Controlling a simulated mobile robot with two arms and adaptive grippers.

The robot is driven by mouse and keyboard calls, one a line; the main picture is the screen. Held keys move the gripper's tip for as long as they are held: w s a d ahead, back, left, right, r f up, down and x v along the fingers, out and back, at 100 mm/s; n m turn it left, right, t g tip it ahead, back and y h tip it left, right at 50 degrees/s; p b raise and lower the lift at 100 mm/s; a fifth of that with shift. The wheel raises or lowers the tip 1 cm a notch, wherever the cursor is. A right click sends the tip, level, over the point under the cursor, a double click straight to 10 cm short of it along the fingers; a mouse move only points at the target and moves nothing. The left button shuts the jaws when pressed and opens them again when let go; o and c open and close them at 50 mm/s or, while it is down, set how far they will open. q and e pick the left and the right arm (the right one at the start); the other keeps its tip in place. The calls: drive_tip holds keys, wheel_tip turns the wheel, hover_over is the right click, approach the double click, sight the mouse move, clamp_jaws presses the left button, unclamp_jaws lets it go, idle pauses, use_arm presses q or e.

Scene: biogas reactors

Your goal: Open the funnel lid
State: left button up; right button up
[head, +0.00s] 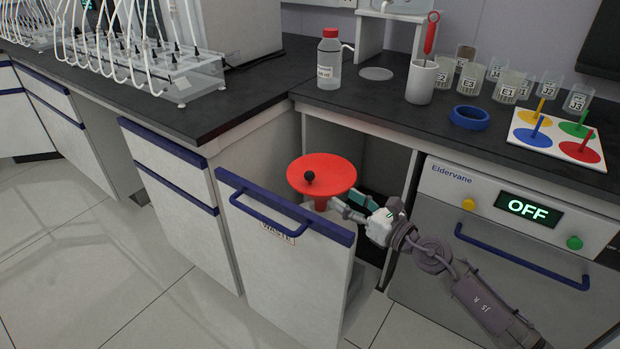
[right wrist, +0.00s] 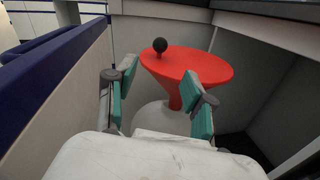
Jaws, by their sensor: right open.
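The red funnel has a flat red lid (head: 335,172) with a small black ball knob (head: 310,177) near its left front edge. The lid lies closed on the funnel, which stands in the pulled-out waste drawer (head: 285,262). In the right wrist view the lid (right wrist: 200,66), its knob (right wrist: 160,45) and the narrow funnel neck (right wrist: 176,101) above a pale container (right wrist: 160,117) show ahead. My right gripper (head: 345,206) is open and empty, just right of the funnel and below lid height. Its teal-padded fingers also show in the right wrist view (right wrist: 160,98). My left gripper is not in view.
The drawer's blue-edged front (head: 285,205) stands left of my right gripper. The dark counter (head: 390,100) overhangs behind. An appliance reading OFF (head: 520,215) stands at right. A bottle (head: 329,62), labelled beakers (head: 508,86) and a blue ring (head: 469,117) are on the counter.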

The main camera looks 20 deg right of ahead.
sight(313, 179)
drive_tip(key=x, duration=0.6)
drive_tip(key=shift+w, duration=0.1)
drive_tip(key=x, duration=0.4)
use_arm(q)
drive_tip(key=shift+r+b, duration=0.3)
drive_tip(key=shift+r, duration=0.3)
use_arm(e)
drive_tip(key=shift+w+a, duration=0.3)
drive_tip(key=shift+w, duration=0.35)
drive_tip(key=shift+c, duration=0.3)
clamp_jaws()
